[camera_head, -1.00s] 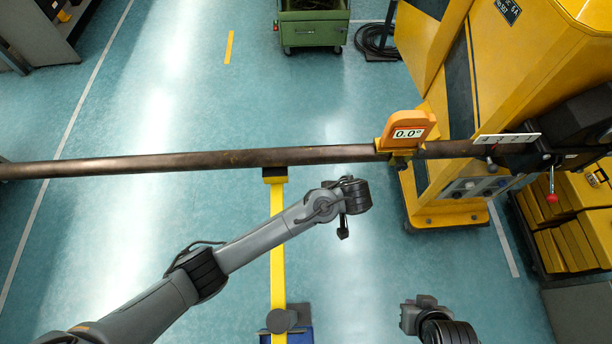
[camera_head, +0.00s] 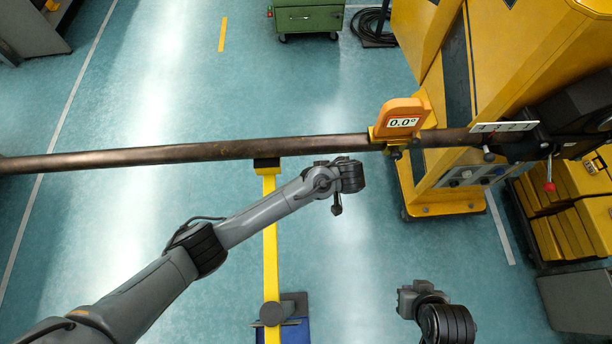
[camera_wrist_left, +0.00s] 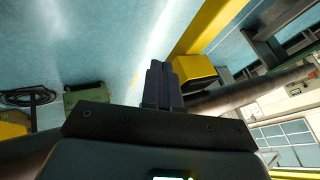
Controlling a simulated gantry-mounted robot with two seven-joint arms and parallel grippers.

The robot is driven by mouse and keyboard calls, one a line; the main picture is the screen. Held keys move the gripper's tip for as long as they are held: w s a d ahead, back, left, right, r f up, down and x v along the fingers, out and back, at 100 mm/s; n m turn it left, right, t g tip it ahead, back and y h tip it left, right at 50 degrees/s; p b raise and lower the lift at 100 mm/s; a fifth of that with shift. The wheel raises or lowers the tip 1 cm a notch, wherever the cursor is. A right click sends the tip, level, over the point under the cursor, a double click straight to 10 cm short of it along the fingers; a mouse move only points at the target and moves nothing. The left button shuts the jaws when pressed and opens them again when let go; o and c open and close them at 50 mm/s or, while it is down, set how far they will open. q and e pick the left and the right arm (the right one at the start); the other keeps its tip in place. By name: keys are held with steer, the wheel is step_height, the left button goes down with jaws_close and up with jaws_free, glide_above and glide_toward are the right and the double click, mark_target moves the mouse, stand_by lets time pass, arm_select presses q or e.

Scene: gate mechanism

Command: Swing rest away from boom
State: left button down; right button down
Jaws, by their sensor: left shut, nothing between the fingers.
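The boom (camera_head: 200,152) is a long dark brown pipe crossing the head view, nearly level. The rest is a yellow bar (camera_head: 270,220) with a black pad (camera_head: 267,162) at its upper end, touching or just under the boom. My left gripper (camera_head: 337,207) is right of the rest and on the near side of the boom. In the left wrist view its dark fingers (camera_wrist_left: 163,80) are shut and empty, with the rest's yellow end (camera_wrist_left: 195,70) close beside them and the boom (camera_wrist_left: 235,97) behind. My right gripper (camera_head: 406,300) is low in the head view; its fingers are unclear.
An orange gauge reading 0.0° (camera_head: 401,121) sits on the boom. A yellow cabinet (camera_head: 530,70) and a red-knobbed lever (camera_head: 549,186) are at the right. The rest's lower end has a blue base (camera_head: 295,330). A green cart (camera_head: 308,18) stands at the back. Open floor lies left.

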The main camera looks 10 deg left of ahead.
arm_select(q)
steer(key=a+f+p, duration=0.1)
steer(key=a+f, duration=0.5)
steer(key=a, duration=0.2)
steer(key=shift+w+p, duration=0.2)
steer(key=shift+p, duration=0.2)
